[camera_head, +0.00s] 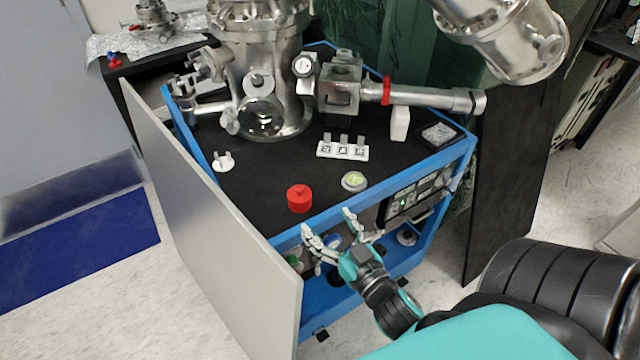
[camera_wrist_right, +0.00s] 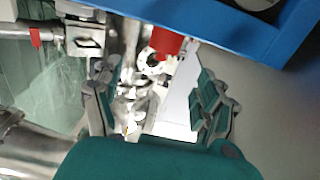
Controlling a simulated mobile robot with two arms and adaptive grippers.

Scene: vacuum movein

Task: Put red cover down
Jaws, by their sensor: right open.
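The red cover (camera_head: 299,198) stands on the black top of the blue-framed cart (camera_head: 262,205), close to its front edge. My right gripper (camera_head: 329,222) is open and empty, just in front of that edge and a little right of the red cover. In the right wrist view the red cover (camera_wrist_right: 166,42) shows beyond the gap between the open fingers (camera_wrist_right: 152,78), apart from them. My left gripper is not in view.
A white block with pegs (camera_head: 342,151), a round disc (camera_head: 354,181) and a small white piece (camera_head: 222,162) are on the cart top. Metal vacuum equipment (camera_head: 265,65) fills the back. A grey panel (camera_head: 215,205) stands along the left side. The black top around the cover is clear.

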